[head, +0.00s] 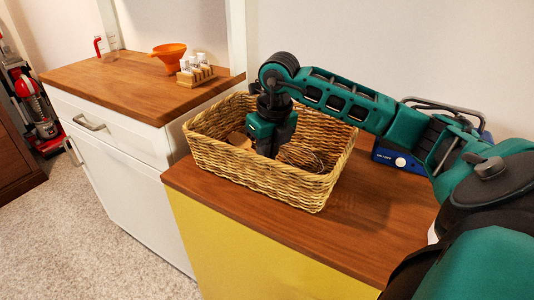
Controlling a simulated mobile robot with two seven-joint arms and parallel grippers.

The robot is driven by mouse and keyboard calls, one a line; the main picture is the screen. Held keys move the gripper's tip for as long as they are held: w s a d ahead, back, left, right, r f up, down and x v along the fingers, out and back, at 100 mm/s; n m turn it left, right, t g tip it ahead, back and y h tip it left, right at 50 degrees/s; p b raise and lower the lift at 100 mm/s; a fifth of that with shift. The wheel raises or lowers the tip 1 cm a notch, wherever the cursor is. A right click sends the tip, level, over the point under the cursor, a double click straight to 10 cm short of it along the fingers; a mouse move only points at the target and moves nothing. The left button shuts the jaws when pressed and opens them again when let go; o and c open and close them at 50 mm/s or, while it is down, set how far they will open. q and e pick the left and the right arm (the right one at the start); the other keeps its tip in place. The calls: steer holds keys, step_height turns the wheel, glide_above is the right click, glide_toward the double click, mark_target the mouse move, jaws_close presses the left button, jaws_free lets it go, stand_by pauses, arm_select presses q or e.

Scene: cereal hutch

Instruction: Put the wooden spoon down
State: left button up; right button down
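My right gripper (268,148) points down inside the wicker basket (262,182), which stands on the wooden top of the yellow cabinet. Its fingertips are low in the basket and too dark and small to show whether they are apart or closed. A light brown wooden piece (238,139) lies in the basket just left of the gripper. I cannot tell whether it is part of the wooden spoon. No other part of a spoon is clearly visible. My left gripper is not in view.
A round woven item (300,157) lies in the basket right of the gripper. A blue device (398,158) stands behind my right arm. An orange funnel (168,56) and a rack of small jars (195,72) stand on the left counter (125,85). The yellow cabinet's top (345,225) is clear in front.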

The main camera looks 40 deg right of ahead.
steer(key=shift+f, duration=0.15)
steer(key=c, duration=1.2)
jaws_free()
steer(key=shift+r, duration=0.3)
step_height(320, 180, up, 12)
steer(key=s+p, duration=0.2)
steer(key=shift+f+p, duration=0.15)
steer(key=shift+p, duration=0.25)
steer(key=shift+d, duration=0.1)
